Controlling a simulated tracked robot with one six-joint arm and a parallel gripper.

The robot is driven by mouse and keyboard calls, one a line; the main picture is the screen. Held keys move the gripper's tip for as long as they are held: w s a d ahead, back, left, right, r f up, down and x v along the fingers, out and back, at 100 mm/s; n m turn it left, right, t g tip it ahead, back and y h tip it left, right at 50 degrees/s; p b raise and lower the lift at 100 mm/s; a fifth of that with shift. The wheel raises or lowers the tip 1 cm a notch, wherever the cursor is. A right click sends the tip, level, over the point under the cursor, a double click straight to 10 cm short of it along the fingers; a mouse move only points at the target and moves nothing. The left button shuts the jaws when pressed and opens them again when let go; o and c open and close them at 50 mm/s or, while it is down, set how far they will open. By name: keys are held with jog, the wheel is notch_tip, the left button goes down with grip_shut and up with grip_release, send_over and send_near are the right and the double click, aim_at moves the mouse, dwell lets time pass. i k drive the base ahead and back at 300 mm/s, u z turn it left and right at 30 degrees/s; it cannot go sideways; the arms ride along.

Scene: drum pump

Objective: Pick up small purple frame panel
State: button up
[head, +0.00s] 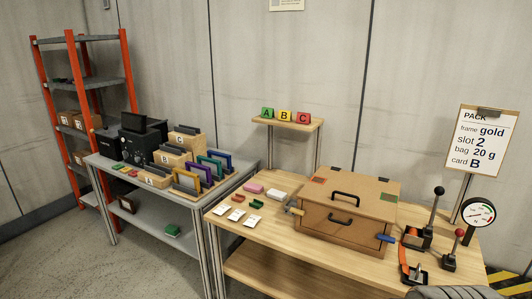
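The small purple frame panel (201,173) stands upright in a row of coloured frame panels on the grey table at the left. The panels overlap, so only part of the purple one shows. My gripper is not in view.
A wooden table (255,240) with a large lidded box (347,207) stands to the right. Levers and a gauge stand at its right end.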

aim_at(204, 172)
jog(key=u, duration=0.1)
jog(key=i, duration=0.8)
jog(key=u, duration=0.45)
jog(key=i, duration=0.8)
jog(key=u, duration=1.05)
jog(key=i, duration=1)
jog(key=u, duration=0.5)
